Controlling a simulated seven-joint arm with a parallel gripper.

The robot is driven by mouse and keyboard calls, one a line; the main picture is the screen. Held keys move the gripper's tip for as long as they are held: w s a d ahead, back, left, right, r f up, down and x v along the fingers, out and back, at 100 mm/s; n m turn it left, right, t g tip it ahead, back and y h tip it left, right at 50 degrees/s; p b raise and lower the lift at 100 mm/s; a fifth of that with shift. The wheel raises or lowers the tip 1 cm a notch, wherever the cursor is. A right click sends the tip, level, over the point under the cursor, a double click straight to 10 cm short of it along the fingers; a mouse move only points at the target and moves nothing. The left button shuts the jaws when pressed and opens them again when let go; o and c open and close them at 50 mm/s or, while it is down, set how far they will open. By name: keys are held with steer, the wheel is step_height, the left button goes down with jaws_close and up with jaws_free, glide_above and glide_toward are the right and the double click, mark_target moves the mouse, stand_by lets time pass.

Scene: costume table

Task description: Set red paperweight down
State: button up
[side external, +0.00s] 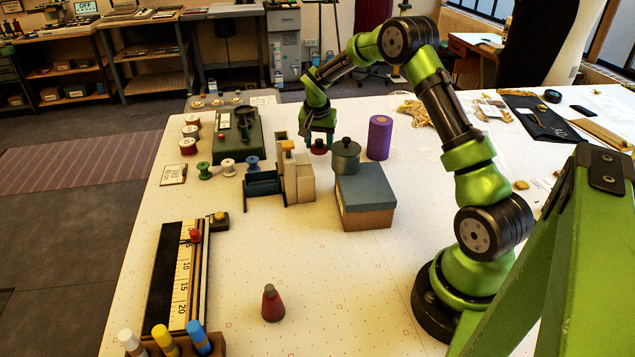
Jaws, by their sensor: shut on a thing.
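My gripper (319,140) is at the far side of the white table (350,285), pointing down, shut on a small dark red piece (319,147) that I take for the red paperweight. The fingers partly hide it. It is just left of a grey-green lidded pot (345,155) and behind a beige and blue block stand (293,178). I cannot tell whether its underside touches the table. A separate red cone with a grey top (272,304) stands upright near the front of the table.
A blue-lidded box (365,200) and a purple roll (379,138) stand right of the gripper. Thread spools (204,170) and a green case (236,135) are to the left. A ruler board (183,275) lies front left. The front middle is mostly clear.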

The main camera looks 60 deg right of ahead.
mark_target(319, 147)
steer(key=shift+f, duration=1.65)
steer(key=shift+f, duration=0.1)
steer(key=o, duration=1.3)
steer(key=shift+c, duration=0.2)
